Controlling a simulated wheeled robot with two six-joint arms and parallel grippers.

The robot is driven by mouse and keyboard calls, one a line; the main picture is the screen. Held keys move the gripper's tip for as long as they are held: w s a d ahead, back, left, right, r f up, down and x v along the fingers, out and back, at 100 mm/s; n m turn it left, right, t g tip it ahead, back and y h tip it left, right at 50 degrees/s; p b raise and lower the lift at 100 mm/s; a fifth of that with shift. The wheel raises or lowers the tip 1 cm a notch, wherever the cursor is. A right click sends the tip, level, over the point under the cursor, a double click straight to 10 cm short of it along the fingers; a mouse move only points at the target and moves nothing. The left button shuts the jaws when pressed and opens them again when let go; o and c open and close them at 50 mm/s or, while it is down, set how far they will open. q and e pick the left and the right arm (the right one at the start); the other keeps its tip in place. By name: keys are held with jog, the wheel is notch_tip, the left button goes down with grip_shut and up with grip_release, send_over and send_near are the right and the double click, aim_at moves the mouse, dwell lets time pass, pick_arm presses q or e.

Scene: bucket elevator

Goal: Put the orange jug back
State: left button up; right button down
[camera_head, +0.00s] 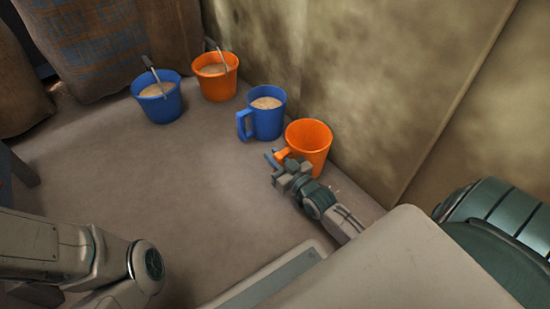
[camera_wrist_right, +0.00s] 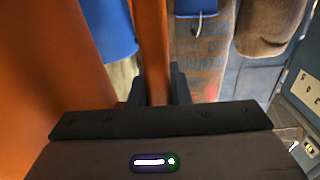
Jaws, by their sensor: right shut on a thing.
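The orange jug (camera_head: 308,143) stands upright on the floor by the wall, at the right end of a row of vessels. It looks empty inside, and its handle faces my right gripper. My right gripper (camera_head: 279,160) is at the handle, shut on it. In the right wrist view the orange handle (camera_wrist_right: 151,50) runs between the two dark fingers, and the jug's orange wall (camera_wrist_right: 50,60) fills the left side. My left arm shows at the lower left of the head view, but its gripper is out of view.
A blue jug (camera_head: 265,118) with pale grain stands just left of the orange jug. An orange bucket (camera_head: 215,77) and a blue bucket (camera_head: 157,97), both with scoops, stand further left. Sacks (camera_head: 95,45) stand at the back left. The floor in the middle is clear.

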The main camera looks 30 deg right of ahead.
jog(key=shift+f, duration=0.15)
jog(key=c, duration=1.4)
grip_release()
jog(key=shift+o, duration=0.2)
jog(key=shift+s+r, duration=0.15)
jog(key=shift+r, duration=0.1)
jog(key=s+d+p, duration=0.1)
jog(key=s+p, duration=0.6)
jog(key=s, duration=0.4)
jog(key=shift+s+f+p, duration=0.15)
jog(key=shift+s+p, duration=0.15)
jog(key=shift+s, duration=0.1)
